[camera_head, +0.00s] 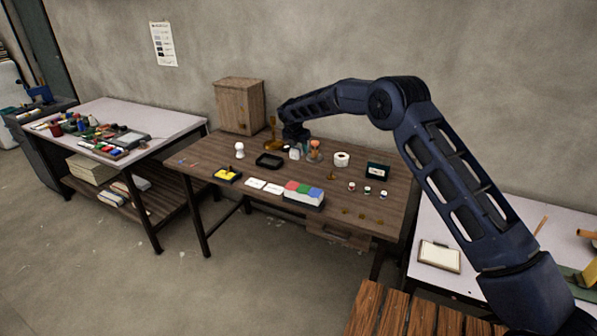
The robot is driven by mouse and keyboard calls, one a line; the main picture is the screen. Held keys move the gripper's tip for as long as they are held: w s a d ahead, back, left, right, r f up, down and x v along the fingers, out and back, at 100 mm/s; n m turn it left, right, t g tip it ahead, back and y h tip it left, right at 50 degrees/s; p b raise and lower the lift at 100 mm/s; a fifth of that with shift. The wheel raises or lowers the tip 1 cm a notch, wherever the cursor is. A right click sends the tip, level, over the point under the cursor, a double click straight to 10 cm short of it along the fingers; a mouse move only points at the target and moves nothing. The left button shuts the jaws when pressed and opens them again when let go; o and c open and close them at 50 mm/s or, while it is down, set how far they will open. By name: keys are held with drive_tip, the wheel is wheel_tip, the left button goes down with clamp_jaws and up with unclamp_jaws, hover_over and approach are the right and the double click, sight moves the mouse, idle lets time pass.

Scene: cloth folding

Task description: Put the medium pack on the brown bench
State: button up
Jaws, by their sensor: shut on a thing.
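My gripper (295,138) is small in view at the far side of the dark wooden table, pointing down. It is shut on a small white item (294,153) just below it, low at the tabletop. Its fingers are too small to make out, and I cannot tell whether the item is the medium pack or whether it touches the table. A brown slatted wooden bench (392,314) shows at the bottom right, its visible slats bare.
The wooden table (225,158) also holds a black tray (269,162), a white roll (341,159), small jars and an amber object (272,130). A wooden box (240,105) stands behind. White-topped tables stand left and right. My arm crosses the right side.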

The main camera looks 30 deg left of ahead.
sight(294, 150)
wheel_tip(294, 150, down, 12)
drive_tip(key=shift+f, duration=0.25)
idle(0.3)
drive_tip(key=shift+f, duration=0.15)
drive_tip(key=o, duration=1)
drive_tip(key=v, duration=1.2)
drive_tip(key=shift+s, duration=0.1)
